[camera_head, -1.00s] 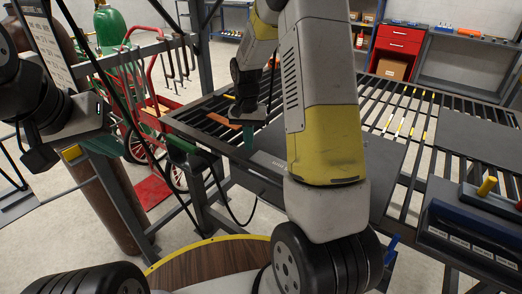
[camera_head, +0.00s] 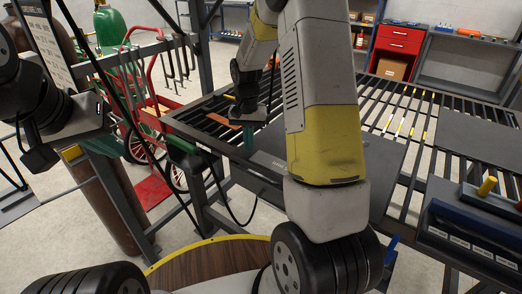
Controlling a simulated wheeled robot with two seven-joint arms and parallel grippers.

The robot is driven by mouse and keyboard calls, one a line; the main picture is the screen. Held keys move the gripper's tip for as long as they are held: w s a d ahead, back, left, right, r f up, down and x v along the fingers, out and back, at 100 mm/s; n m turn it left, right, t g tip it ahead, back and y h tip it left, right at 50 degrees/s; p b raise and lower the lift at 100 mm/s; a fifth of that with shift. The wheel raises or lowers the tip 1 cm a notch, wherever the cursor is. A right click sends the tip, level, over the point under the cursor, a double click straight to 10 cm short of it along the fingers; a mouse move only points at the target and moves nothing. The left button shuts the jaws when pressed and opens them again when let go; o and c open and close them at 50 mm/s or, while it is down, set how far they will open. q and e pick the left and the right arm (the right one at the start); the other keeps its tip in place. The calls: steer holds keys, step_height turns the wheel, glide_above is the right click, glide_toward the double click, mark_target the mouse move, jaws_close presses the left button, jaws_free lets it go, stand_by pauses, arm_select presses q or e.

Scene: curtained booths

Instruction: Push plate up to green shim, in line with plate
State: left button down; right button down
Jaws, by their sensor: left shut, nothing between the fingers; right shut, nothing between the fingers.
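A dark grey plate (camera_head: 382,160) lies on the slatted table, partly hidden behind my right arm. A second dark grey plate (camera_head: 474,137) lies further right, with bare slats between the two. A small green shim (camera_head: 248,137) shows at the first plate's left end, just below my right gripper (camera_head: 247,108). I cannot tell whether gripper and shim touch. The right gripper is shut and points down over the table's left part; its tips are small and partly hidden. My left gripper (camera_head: 40,158) is shut and empty at the far left, off the table.
A flat orange-brown strip (camera_head: 222,121) lies on the slats left of the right gripper. Yellow and white marks (camera_head: 407,112) line several slats between the plates. A red hand truck (camera_head: 150,150) stands left of the table.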

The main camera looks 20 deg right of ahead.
mark_target(260, 156)
steer(key=shift+f, duration=0.7)
steer(key=shift+s+d, duration=0.9)
steer(key=shift+s, duration=0.25)
steer(key=shift+s+d, duration=0.85)
steer(key=shift+s, duration=0.25)
stand_by(2.3)
steer(key=shift+w, duration=0.1)
steer(key=shift+w+a, duration=0.4)
steer(key=shift+r, duration=3.05)
